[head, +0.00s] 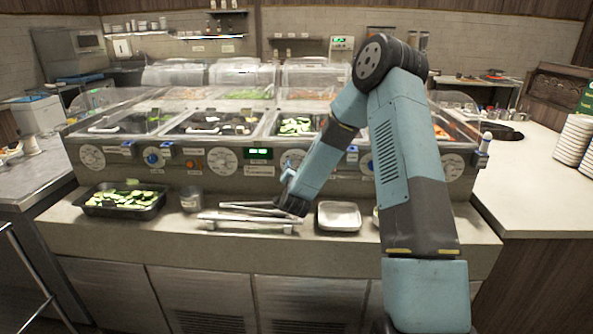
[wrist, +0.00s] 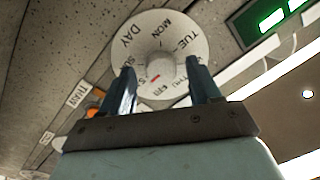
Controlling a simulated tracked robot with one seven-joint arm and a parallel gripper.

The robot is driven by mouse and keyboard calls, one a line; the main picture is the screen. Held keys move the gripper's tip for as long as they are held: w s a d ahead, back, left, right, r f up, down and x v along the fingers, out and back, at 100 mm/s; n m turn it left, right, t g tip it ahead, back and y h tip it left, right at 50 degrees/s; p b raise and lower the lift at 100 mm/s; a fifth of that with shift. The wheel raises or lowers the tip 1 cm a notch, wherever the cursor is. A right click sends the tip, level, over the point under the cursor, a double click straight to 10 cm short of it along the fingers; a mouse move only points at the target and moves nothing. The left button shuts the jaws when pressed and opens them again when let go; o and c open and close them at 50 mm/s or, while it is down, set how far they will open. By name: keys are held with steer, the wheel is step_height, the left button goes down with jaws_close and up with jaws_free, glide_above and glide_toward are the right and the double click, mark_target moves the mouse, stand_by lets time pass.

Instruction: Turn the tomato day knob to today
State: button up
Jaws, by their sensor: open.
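A round white day dial (wrist: 150,25) fills the top middle of the wrist view, with DAY, MON and TUE readable around its rim. A pale round knob (wrist: 161,62) stands at its centre, with a small red mark on its lower-left side. My gripper (wrist: 160,72) is open, one finger on each side of the knob; I cannot tell whether they touch it. In the head view, my gripper (head: 288,176) is at a dial (head: 292,156) right of the green display (head: 258,153). The display also shows in the wrist view (wrist: 272,20), its reading cut off. No tomato label is readable.
Other dials (head: 223,160) and a blue knob (head: 152,158) line the panel. On the ledge below are a black tray of green slices (head: 120,211), a metal cup (head: 190,199), a raised rack (head: 240,226) and a white tray (head: 339,229). Orange buttons (wrist: 92,113) sit beside the dial.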

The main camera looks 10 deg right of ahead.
steer(key=shift+w, duration=0.15)
steer(key=shift+d, duration=0.1)
steer(key=c, duration=1)
